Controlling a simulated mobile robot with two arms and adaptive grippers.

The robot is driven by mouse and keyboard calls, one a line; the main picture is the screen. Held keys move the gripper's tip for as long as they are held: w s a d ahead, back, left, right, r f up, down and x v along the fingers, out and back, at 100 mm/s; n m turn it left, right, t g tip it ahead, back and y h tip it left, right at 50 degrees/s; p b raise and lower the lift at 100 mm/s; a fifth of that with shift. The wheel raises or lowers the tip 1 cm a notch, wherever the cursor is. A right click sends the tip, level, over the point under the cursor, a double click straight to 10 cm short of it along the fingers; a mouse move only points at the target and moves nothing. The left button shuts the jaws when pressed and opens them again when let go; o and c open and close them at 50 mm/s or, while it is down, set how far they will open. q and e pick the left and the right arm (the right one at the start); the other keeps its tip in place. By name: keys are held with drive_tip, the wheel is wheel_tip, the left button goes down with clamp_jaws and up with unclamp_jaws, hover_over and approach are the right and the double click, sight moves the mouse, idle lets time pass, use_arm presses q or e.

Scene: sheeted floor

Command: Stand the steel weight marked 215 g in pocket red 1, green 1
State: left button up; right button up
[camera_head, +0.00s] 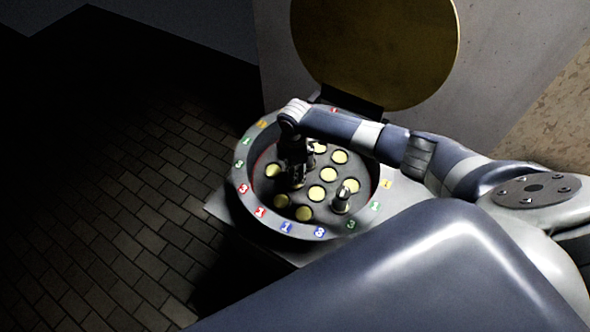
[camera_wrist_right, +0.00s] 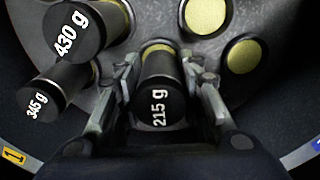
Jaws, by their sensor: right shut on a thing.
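The steel weight marked 215 g (camera_wrist_right: 162,100) is dark and cylindrical, with its marked end toward the camera in the right wrist view. My right gripper (camera_head: 294,178) is shut on it, one finger on each side. A yellow pocket edge shows just beyond the weight; I cannot tell whether its foot is in that pocket or above it. The round grey pocket tray (camera_head: 244,212) has yellow-floored pockets and coloured number tags on its rim, including a red 1 (camera_head: 260,212) and a green 1 (camera_head: 375,206). My left gripper is not in view.
Weights marked 430 g (camera_wrist_right: 82,28) and 345 g (camera_wrist_right: 55,88) stand close to the left of the gripper in the wrist view. Another weight (camera_head: 342,200) stands at the tray's right. Empty pockets lie between. A large yellow-brown disc (camera_head: 375,45) rises behind the tray.

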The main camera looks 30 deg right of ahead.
drive_tip(key=shift+f+b, duration=0.35)
drive_tip(key=shift+f, duration=0.15)
drive_tip(key=o, duration=1.3)
drive_tip(key=shift+c, duration=0.2)
drive_tip(key=shift+r, duration=0.1)
wheel_tip(320, 180, up, 12)
drive_tip(key=shift+f, duration=0.1)
